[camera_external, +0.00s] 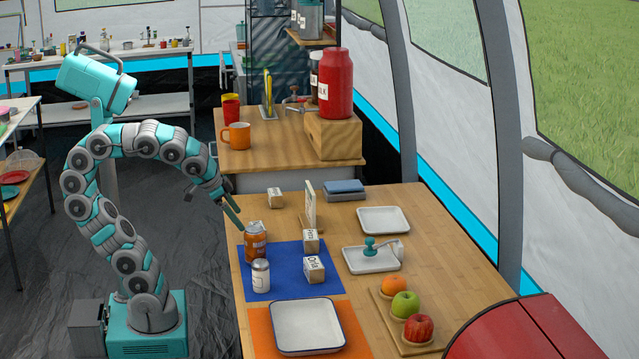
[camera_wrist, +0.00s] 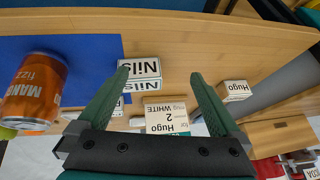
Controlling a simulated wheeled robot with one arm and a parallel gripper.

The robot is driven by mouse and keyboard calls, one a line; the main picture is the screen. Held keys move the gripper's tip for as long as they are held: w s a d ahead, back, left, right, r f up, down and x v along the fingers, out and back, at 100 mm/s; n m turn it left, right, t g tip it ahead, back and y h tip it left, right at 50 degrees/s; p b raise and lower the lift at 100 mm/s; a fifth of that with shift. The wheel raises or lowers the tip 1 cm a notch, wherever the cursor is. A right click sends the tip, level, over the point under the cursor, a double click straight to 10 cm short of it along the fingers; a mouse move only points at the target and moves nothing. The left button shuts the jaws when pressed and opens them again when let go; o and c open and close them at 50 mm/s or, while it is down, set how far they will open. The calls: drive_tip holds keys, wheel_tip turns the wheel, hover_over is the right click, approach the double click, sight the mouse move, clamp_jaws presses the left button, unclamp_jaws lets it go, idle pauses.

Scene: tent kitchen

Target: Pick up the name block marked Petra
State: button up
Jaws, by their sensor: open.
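No block marked Petra can be read in either view. Three small pale name blocks show in the outside view: one at the back (camera_external: 275,198), one at the mat's right edge (camera_external: 311,241) and one nearer the front (camera_external: 314,269); their lettering is too small to read surely. In the wrist view one block reads Nils (camera_wrist: 140,70) and another reads Hugo (camera_wrist: 236,90). A further block (camera_wrist: 118,106) behind the Nils block is partly hidden by my finger. My gripper (camera_external: 235,214) is open and empty above the table's left edge; its fingers (camera_wrist: 160,75) also show in the wrist view.
An orange can (camera_external: 255,241) and a white jar (camera_external: 261,276) stand on the blue mat (camera_external: 290,288). An upright card (camera_external: 311,204) stands behind the blocks; its text mentions Hugo and a mug. Trays (camera_external: 383,220) and a fruit board (camera_external: 381,304) lie right.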

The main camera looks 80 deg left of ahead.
sight(304, 235)
drive_tip(key=w+d+t+b, duration=0.1)
drive_tip(key=w, duration=0.2)
drive_tip(key=w+d+t+b, duration=0.1)
drive_tip(key=w+t+b, duration=0.1)
drive_tip(key=w, duration=0.2)
drive_tip(key=w+d+r+t+h+b, duration=0.1)
drive_tip(key=w+d+b, duration=0.1)
drive_tip(key=w, duration=0.2)
drive_tip(key=shift+d+t, duration=0.1)
drive_tip(key=shift+t, duration=0.2)
drive_tip(key=shift+w+d+f+m+t+h+b, duration=0.15)
drive_tip(key=shift+w+d+t+h+b, duration=0.3)
drive_tip(key=shift+w+d+b, duration=0.55)
drive_tip(key=shift+w+d+f+m+t+h+b, duration=0.1)
drive_tip(key=shift+w+d+f+t+h+b, duration=0.1)
drive_tip(key=shift+w+d+t+b, duration=0.6)
drive_tip(key=shift+w+d+f+m+t+h+b, duration=0.15)
drive_tip(key=shift+w+d+t+h+b, duration=0.15)
drive_tip(key=shift+w+d+b, duration=0.9)
drive_tip(key=f, duration=0.1)
drive_tip(key=f+b, duration=0.1)
drive_tip(key=shift+w+a+f, duration=0.1)
drive_tip(key=shift+a+f, duration=0.1)
drive_tip(key=shift+f, duration=0.15)
drive_tip(key=shift+x, duration=1)
drive_tip(key=shift+w+f+b, duration=0.15)
drive_tip(key=shift+w+b, duration=0.15)
drive_tip(key=shift+w, duration=0.25)
drive_tip(key=c, duration=1.1)
